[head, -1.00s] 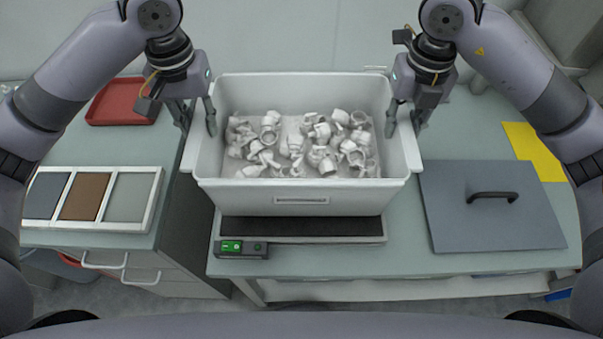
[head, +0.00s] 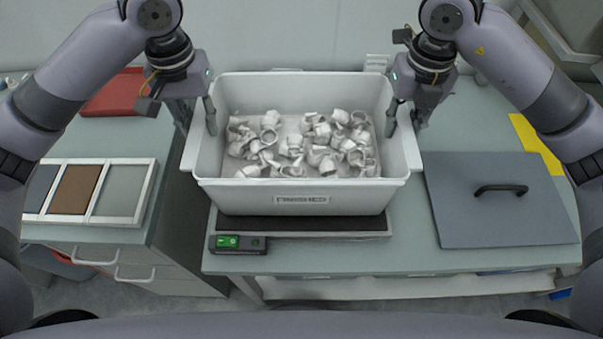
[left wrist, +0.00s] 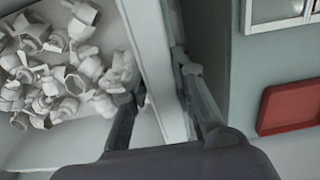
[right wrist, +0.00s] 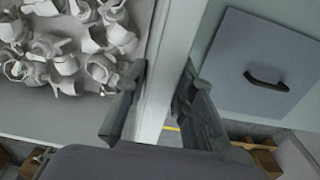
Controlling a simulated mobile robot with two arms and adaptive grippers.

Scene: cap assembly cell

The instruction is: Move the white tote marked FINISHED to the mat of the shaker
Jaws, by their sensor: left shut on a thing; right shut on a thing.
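The white tote (head: 302,200) is in the middle of the head view, with a label on its near wall and many white caps (head: 300,143) inside. My left gripper (head: 197,118) is shut on its left rim, one finger inside and one outside; the left wrist view shows this rim (left wrist: 160,70). My right gripper (head: 404,118) is shut on its right rim, which also shows in the right wrist view (right wrist: 165,75). The shaker (head: 238,243) has a dark mat (head: 300,226) that shows just below the tote's near wall. Whether tote and mat touch, I cannot tell.
A grey lid-like panel (head: 500,215) with a black handle lies to the right, partly over a yellow patch (head: 537,143). A framed three-panel tray (head: 125,190) and a red tray (head: 115,95) lie on the left counter. A gap separates the two counters.

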